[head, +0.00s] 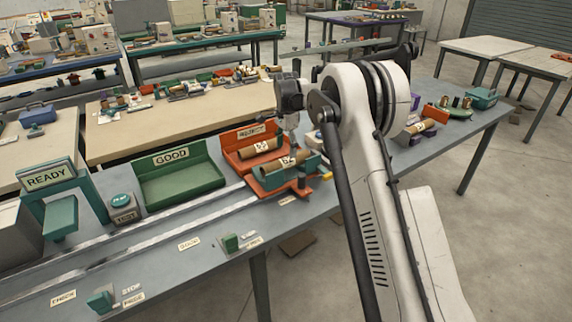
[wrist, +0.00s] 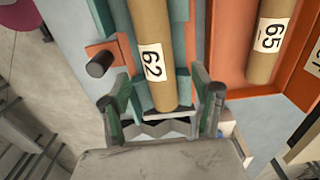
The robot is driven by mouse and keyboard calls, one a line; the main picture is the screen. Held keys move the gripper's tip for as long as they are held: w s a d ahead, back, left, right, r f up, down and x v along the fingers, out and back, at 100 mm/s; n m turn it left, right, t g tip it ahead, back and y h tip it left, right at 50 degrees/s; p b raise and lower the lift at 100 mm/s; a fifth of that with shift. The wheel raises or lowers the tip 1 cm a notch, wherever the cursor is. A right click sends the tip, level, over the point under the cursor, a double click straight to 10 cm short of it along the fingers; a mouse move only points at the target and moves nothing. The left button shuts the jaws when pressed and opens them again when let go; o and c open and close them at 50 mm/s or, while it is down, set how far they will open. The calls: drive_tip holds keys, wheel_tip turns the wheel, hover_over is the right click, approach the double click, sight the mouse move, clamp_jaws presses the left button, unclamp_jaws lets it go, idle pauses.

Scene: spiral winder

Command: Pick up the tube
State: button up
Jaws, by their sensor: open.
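A brown cardboard tube labelled 62 (wrist: 153,50) lies in a teal cradle (wrist: 98,18) in the wrist view. It also shows in the head view (head: 294,158), on an orange and teal fixture at the bench's front edge. My gripper (wrist: 162,84) is open, with one green-grey finger on each side of the tube's near end. I cannot tell how far the fingers are above the cradle, and no contact shows. In the head view my gripper (head: 291,140) points down over the fixture, and its fingertips are hard to make out.
Another tube labelled 65 (wrist: 268,40) lies in an orange bin (head: 231,142) beside the fixture. An empty green GOOD tray (head: 180,185) stands to the left. A dark peg (wrist: 99,64) sticks up left of the cradle. A metal rail (head: 170,229) runs along the bench.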

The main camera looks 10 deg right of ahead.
sight(286, 158)
drive_tip(key=shift+s+a+f, duration=0.1)
drive_tip(key=shift+f, duration=1.6)
drive_tip(key=shift+s+f, duration=0.1)
drive_tip(key=shift+f, duration=1.55)
drive_tip(key=c, duration=1.3)
